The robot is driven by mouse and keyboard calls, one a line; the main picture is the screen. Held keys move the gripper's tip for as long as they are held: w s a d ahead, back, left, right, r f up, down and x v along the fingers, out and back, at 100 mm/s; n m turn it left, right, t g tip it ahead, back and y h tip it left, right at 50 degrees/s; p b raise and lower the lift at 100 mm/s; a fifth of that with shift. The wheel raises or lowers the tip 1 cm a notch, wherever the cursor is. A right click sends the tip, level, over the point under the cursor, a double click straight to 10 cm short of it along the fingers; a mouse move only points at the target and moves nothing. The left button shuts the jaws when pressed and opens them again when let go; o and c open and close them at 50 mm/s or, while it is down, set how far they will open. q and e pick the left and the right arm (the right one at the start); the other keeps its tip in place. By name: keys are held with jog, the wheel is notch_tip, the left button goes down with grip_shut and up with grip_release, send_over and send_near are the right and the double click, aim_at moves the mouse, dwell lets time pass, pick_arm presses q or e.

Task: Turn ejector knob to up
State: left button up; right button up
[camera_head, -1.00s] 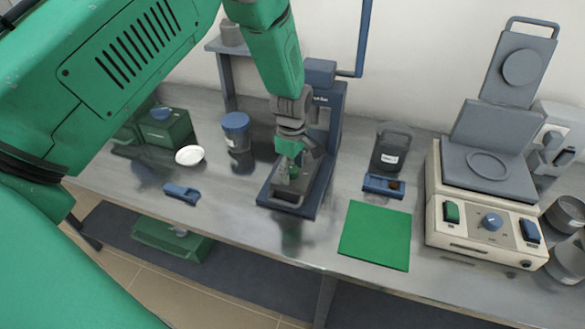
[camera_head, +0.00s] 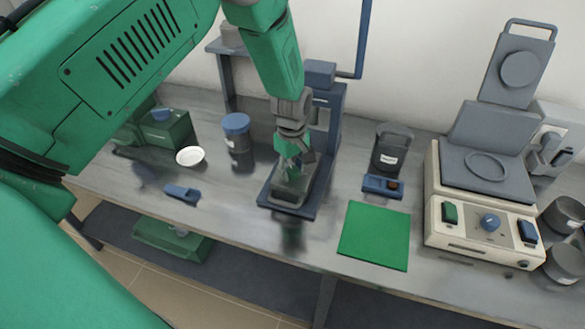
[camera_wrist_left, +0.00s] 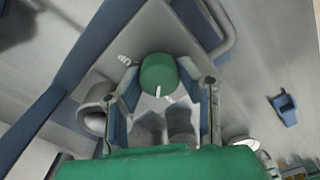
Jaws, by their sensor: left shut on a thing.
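The ejector knob (camera_wrist_left: 159,73), round and green with a white pointer line, sits on the blue and grey press (camera_head: 322,130) in the middle of the bench. In the left wrist view it lies between the fingers of my left gripper (camera_wrist_left: 160,90), which are shut on its sides. The white line points toward the bottom of that view, and white markings show on the panel beside the knob. In the head view the left gripper (camera_head: 291,168) reaches down over the press base and mostly hides the knob. My right gripper is not in view.
A blue-lidded jar (camera_head: 236,133) and a white dish (camera_head: 190,157) stand left of the press. A green mat (camera_head: 374,235), a grey container (camera_head: 391,150) and a cream hot press (camera_head: 483,220) are to the right. The bench front is mostly clear.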

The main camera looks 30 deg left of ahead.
pick_arm(q)
jog(key=m, duration=0.4)
jog(key=shift+w+m+p, duration=0.1)
jog(key=shift+m+p, duration=0.2)
jog(key=m, duration=0.5)
jog(key=shift+m, duration=0.3)
jog(key=m, duration=0.5)
jog(key=shift+w+p, duration=0.1)
jog(key=shift+p, duration=0.25)
jog(key=shift+d+m, duration=0.1)
jog(key=shift+m, duration=2.3)
jog(key=o, duration=1.1)
jog(key=shift+o, duration=0.2)
